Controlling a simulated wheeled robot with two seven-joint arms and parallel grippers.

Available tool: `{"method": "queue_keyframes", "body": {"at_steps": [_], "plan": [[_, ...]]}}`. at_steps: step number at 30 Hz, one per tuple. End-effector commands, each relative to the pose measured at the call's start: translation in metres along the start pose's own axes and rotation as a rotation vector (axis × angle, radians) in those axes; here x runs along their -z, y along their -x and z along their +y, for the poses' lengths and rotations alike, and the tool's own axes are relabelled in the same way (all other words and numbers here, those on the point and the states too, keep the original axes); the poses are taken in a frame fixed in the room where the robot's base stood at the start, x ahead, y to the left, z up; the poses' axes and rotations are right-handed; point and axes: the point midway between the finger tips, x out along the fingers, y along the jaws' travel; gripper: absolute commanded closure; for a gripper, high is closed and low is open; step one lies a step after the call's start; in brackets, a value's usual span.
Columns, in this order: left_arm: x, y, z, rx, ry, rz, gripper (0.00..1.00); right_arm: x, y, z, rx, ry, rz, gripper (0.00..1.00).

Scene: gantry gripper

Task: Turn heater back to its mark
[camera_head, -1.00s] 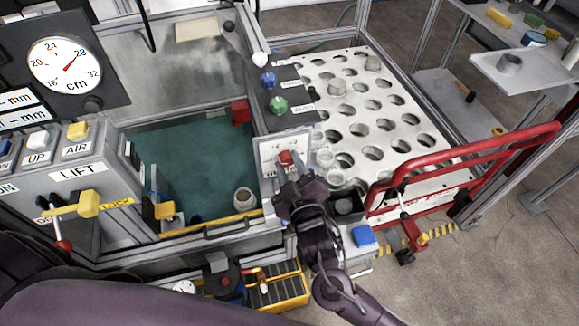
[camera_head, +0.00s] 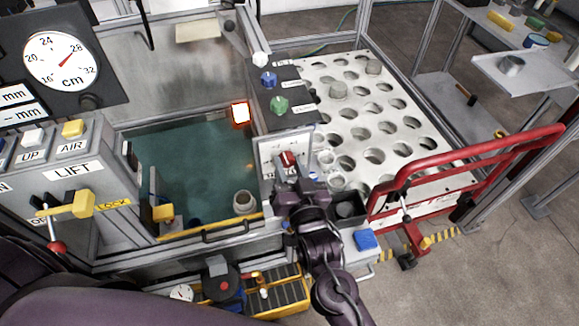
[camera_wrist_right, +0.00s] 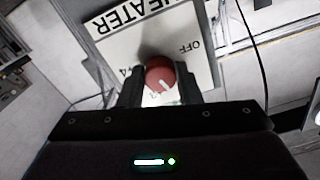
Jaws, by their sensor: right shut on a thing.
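The heater knob (camera_head: 288,159) is red and sits on a pale upright panel (camera_head: 270,152) beside the tank. My left gripper is out of view.
A lamp (camera_head: 240,114) glows at the tank's back right corner. Blue (camera_head: 268,79) and green (camera_head: 279,105) knobs stand on a dark panel behind my gripper. A perforated white table (camera_head: 400,149) and a red rail (camera_head: 480,151) lie to the right.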

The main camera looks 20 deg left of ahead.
Motion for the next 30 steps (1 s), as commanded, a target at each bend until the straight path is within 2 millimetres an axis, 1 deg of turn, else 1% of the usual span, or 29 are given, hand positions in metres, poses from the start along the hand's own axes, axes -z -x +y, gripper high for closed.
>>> {"method": "queue_keyframes", "body": {"at_steps": [6,15,21,30], "plan": [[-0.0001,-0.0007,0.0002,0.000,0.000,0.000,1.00,-0.0009,0.0002,-0.0002,-0.002,-0.208,-0.002,0.92],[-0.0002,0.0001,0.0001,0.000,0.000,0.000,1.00,-0.0003,0.0001,-0.0007,-0.003,-0.458,-0.001,0.92],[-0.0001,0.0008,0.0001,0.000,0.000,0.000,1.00,-0.0001,0.0000,-0.0010,-0.002,-0.575,-0.001,0.92],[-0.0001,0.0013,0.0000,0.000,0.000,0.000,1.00,-0.0002,0.0000,-0.0009,-0.002,-0.662,-0.001,0.92]]}}
